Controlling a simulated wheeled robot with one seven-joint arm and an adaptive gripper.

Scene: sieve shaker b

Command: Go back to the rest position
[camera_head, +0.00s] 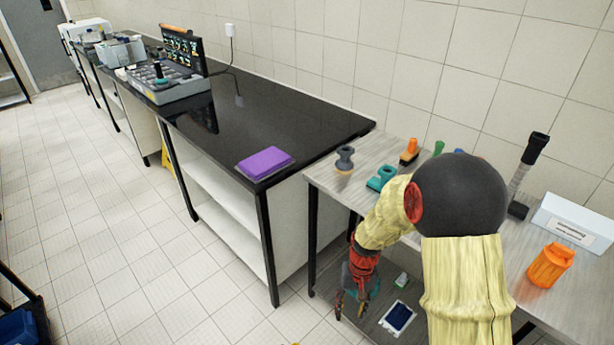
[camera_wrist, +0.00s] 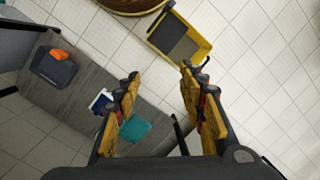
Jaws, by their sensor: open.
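My gripper (camera_head: 352,300) hangs at the end of my yellow arm, in front of the grey wooden table at the right in the head view. In the wrist view my gripper (camera_wrist: 160,78) is open, its two yellow and black fingers wide apart with nothing between them. It points down towards the tiled floor and the table's lower shelf. My arm hides part of the table in the head view.
The grey table (camera_head: 330,183) bears a grey-blue spool-shaped object (camera_head: 344,159), a teal object (camera_head: 381,178), an orange container (camera_head: 550,265) and a white box (camera_head: 575,222). A black counter (camera_head: 300,118) with a purple block (camera_head: 265,162) adjoins it. A yellow-rimmed bin (camera_wrist: 205,48) stands on the floor.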

